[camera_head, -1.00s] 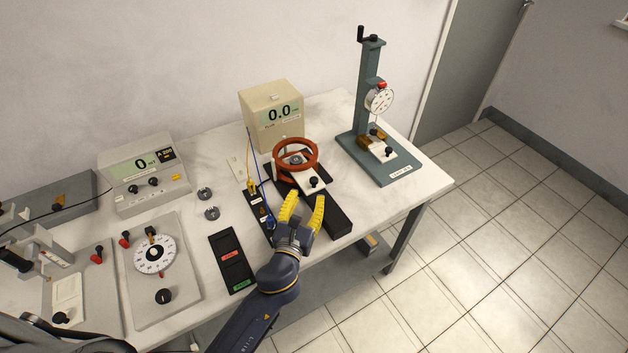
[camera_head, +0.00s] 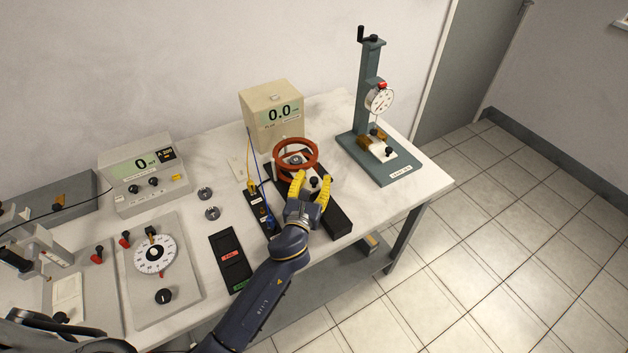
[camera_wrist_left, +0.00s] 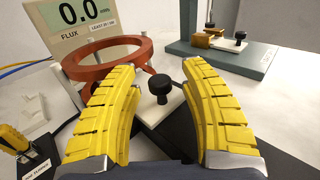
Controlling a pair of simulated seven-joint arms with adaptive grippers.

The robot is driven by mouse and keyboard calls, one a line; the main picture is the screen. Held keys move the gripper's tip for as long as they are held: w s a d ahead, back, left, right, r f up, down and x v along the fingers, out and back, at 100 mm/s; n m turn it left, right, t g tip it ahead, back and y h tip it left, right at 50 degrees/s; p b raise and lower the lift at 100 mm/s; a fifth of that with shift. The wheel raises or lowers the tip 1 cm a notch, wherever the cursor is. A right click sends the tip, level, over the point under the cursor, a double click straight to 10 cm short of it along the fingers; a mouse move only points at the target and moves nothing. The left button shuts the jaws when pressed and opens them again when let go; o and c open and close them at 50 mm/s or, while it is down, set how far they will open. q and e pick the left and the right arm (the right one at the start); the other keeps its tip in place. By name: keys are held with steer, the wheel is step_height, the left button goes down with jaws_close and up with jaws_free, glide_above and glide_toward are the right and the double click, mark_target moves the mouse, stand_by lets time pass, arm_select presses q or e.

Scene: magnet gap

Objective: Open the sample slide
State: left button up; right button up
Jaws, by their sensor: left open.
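The sample slide is a white plate (camera_wrist_left: 158,112) with a black knob (camera_wrist_left: 160,87), at the near side of the red-brown coil ring (camera_head: 296,154). In the head view the knob (camera_head: 314,182) shows between the yellow fingers. My left gripper (camera_head: 312,183) is open, its fingers on either side of the knob. In the left wrist view the open left gripper (camera_wrist_left: 164,75) has the knob between its fingers, with clear gaps on both sides. The fingers hide part of the plate and ring.
The flux meter box (camera_head: 272,117) reads 0.0 behind the ring. A green gauge stand (camera_head: 370,60) with its own knobbed plate stands to the right. A yellow plug and blue lead (camera_head: 262,195) lie left of the gripper. A black tray (camera_head: 230,258) is nearer the front.

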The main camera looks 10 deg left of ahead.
arm_select(q)
jaws_close()
stand_by(0.3)
steer(key=shift+s+d, duration=0.1)
